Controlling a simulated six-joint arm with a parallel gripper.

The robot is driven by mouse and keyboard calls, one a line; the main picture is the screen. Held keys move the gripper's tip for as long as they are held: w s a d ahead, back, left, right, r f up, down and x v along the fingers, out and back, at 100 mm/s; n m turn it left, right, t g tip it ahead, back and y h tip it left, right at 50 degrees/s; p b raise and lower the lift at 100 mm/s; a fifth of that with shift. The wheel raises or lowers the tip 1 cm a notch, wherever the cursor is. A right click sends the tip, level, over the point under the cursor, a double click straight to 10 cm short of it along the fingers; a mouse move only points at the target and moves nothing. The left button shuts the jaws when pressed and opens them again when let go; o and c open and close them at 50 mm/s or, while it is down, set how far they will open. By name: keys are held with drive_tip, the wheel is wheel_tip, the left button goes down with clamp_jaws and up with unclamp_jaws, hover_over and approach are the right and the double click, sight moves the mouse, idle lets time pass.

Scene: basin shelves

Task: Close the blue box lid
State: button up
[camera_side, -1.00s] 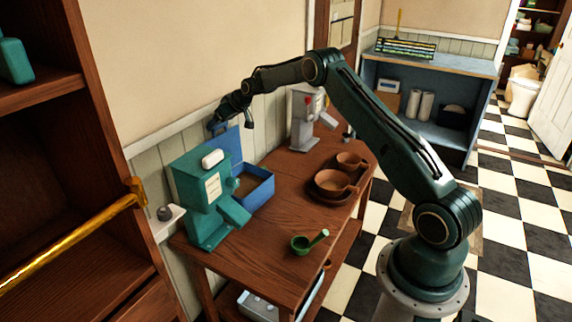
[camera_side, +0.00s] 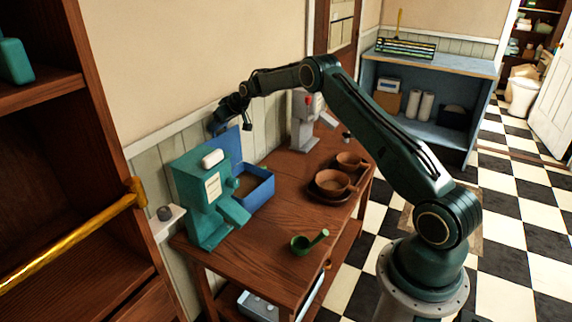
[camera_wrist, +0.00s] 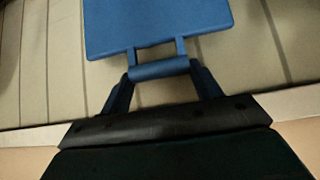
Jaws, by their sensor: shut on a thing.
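The blue box (camera_side: 258,190) stands open on the wooden table, behind and right of the green dispenser. Its lid (camera_side: 228,146) stands upright at the back, near the wall panelling. My gripper (camera_side: 220,123) is at the top edge of the lid. In the wrist view the blue lid (camera_wrist: 158,24) fills the top of the picture, and my gripper (camera_wrist: 160,68) is shut on the lid's handle bar (camera_wrist: 160,69). The box's body is not in the wrist view.
The green dispenser (camera_side: 200,200) stands close to the box at the front left. A grey and red dispenser (camera_side: 304,120) stands behind right. Brown bowls (camera_side: 332,183) and a green ladle (camera_side: 308,242) are on the table (camera_side: 265,255). The table's middle is mostly clear.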

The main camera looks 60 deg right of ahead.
drive_tip(key=shift+s, duration=0.25)
drive_tip(key=shift+s+f+t, duration=1.65)
drive_tip(key=shift+s+t, duration=1.45)
drive_tip(key=shift+s, duration=2.4)
drive_tip(key=s+f, duration=0.4)
drive_tip(key=f, duration=0.4)
drive_tip(key=s+a+f+t, duration=0.1)
drive_tip(key=s+f, duration=0.4)
drive_tip(key=f, duration=0.3)
drive_tip(key=shift+s+a+h, duration=0.2)
drive_tip(key=shift+a+h, duration=0.1)
drive_tip(key=o, duration=1.4)
